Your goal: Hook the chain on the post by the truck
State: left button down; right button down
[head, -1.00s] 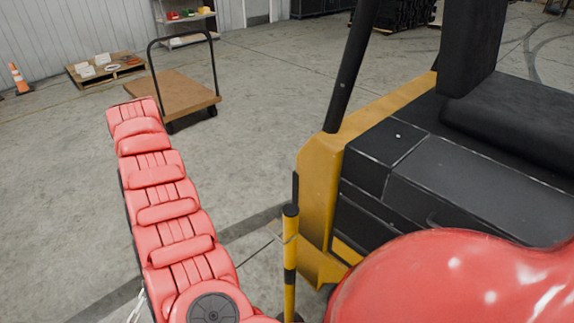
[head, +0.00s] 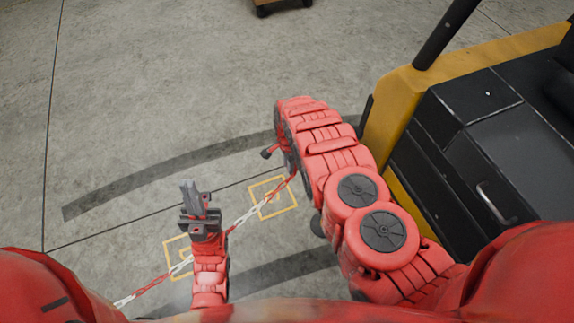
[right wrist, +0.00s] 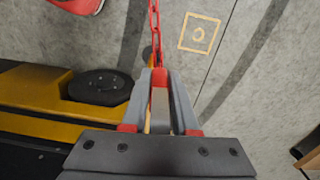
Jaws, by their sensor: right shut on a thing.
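A red-and-white chain (head: 245,217) runs from the lower left of the head view, past my left gripper, up to the end of my right arm. My right gripper (right wrist: 159,76) is shut on the chain's end in the right wrist view; red links (right wrist: 155,30) lead away from its fingertips. In the head view the right fingers are mostly hidden by my arm. My left gripper (head: 194,192) is empty as far as I see, beside the chain; its finger gap is unclear. The yellow truck (head: 395,100) stands at right. I cannot make out the post; my right arm may hide it.
Yellow squares are painted on the floor, one (head: 289,205) under the chain near my right arm. The truck's wheel (right wrist: 100,85) and yellow side are close to my right gripper. A cart (head: 283,5) is at the far top edge. Floor at left is open.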

jog(key=w+d+f+b, duration=0.2)
jog(key=d+b, duration=0.1)
jog(key=d, duration=0.4)
jog(key=w+d+f+m+b, duration=0.1)
jog(key=d+f+b, duration=0.1)
jog(key=d, duration=0.5)
jog(key=shift+w+d+b, duration=0.15)
jog(key=shift+w+b, duration=0.25)
jog(key=shift+b, duration=0.35)
dwell(0.4)
jog(key=c, duration=0.6)
grip_release()
